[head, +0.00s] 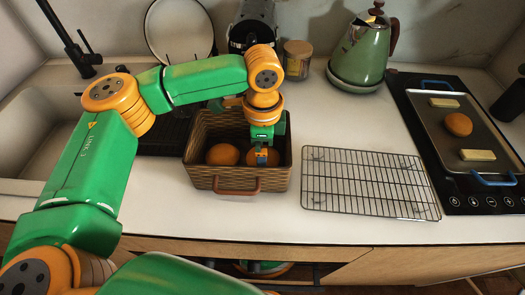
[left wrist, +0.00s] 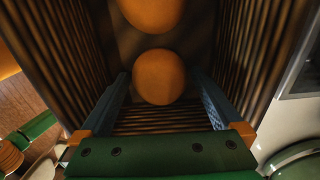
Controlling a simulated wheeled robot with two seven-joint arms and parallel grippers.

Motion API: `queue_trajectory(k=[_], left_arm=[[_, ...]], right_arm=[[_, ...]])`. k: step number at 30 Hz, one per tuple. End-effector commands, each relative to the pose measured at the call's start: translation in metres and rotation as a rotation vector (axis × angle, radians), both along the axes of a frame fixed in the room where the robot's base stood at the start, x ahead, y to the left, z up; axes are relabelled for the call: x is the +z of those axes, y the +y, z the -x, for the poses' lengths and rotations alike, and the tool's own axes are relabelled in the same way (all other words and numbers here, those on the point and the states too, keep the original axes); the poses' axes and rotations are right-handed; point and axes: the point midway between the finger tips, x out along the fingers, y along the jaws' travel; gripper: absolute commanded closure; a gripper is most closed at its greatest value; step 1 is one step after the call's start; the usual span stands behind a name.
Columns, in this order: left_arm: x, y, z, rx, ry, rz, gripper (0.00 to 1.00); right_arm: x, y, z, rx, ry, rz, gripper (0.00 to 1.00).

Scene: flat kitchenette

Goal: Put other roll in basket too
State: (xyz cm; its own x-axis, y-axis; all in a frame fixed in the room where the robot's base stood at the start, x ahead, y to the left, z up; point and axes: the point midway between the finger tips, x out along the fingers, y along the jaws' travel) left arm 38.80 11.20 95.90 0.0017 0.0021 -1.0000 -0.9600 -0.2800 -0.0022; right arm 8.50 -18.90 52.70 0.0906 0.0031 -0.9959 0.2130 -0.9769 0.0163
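The brown woven basket (head: 236,183) stands on the counter. One round brown roll (head: 222,154) lies in its left part. A second roll (head: 270,157) lies in its right part, partly hidden by my left gripper (head: 262,158), which reaches down into the basket. In the left wrist view, this roll (left wrist: 158,77) shows between the fingers of the left gripper (left wrist: 160,85), with gaps on both sides. The other roll (left wrist: 150,10) is at the top edge. The left gripper is open. My right gripper is not in view. Another round roll (head: 458,124) lies on the baking tray (head: 446,138).
The baking tray with blue handles sits on the black hob (head: 409,86) and also holds two pale blocks (head: 477,154). An empty wire rack (head: 365,180) lies right of the basket. A green kettle (head: 361,55) and a jar (head: 297,60) stand behind. The sink is left.

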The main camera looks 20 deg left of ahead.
Motion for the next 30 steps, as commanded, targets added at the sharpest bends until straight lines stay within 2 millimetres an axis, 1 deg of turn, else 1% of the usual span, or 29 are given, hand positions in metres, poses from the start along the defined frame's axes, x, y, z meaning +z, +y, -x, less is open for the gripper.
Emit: queue_trajectory(k=[2,5,12,16,18,21,30], left_arm=[[0.002,0.000,0.000,0.000,-0.001,0.001,0.00],[0.019,0.000,-0.001,0.002,-0.004,0.002,0.00],[0.088,-0.001,-0.001,0.001,-0.002,0.001,0.00],[0.113,-0.001,-0.001,0.002,-0.002,0.000,0.00],[0.120,0.000,0.000,0.001,0.000,0.000,0.00],[0.123,-0.001,0.000,0.000,0.000,0.000,0.00],[0.123,0.000,0.000,0.000,0.001,0.000,0.00]], right_arm=[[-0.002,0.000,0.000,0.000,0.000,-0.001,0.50],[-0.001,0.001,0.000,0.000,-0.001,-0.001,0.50],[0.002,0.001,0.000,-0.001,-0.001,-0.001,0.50],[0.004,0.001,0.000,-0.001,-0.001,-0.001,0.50],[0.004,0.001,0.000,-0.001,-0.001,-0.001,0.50],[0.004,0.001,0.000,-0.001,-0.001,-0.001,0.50],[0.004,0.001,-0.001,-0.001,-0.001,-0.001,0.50]])
